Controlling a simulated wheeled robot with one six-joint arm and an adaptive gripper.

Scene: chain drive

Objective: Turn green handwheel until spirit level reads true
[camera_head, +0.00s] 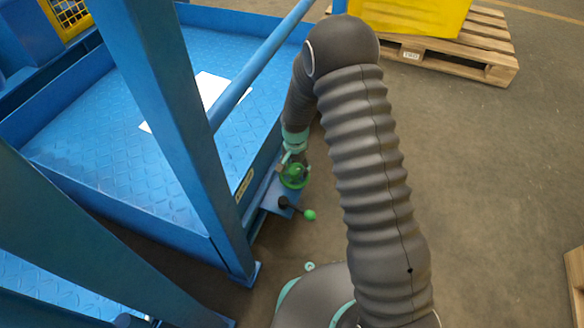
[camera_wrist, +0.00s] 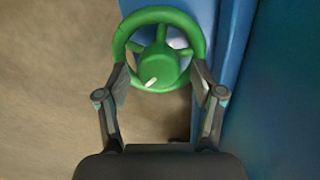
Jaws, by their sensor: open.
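The green handwheel (camera_head: 293,177) sits low at the right edge of the blue platform in the head view. In the wrist view the handwheel (camera_wrist: 155,66) shows face-on, with a round hub and a short pale mark on it. My gripper (camera_wrist: 159,82) is open. Its two fingertips lie at the left and right of the wheel's lower rim; I cannot tell whether they touch it. In the head view my gripper (camera_head: 292,158) is at the wheel and partly covers it. A small yellowish strip (camera_head: 244,184) is on the platform's side; I cannot tell whether it is the spirit level, and no bubble is readable.
A black lever with a green knob (camera_head: 309,214) sticks out just below the wheel. A blue post (camera_head: 180,130) and rail stand left of my arm. A pallet (camera_head: 480,55) with a yellow load is at the back right.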

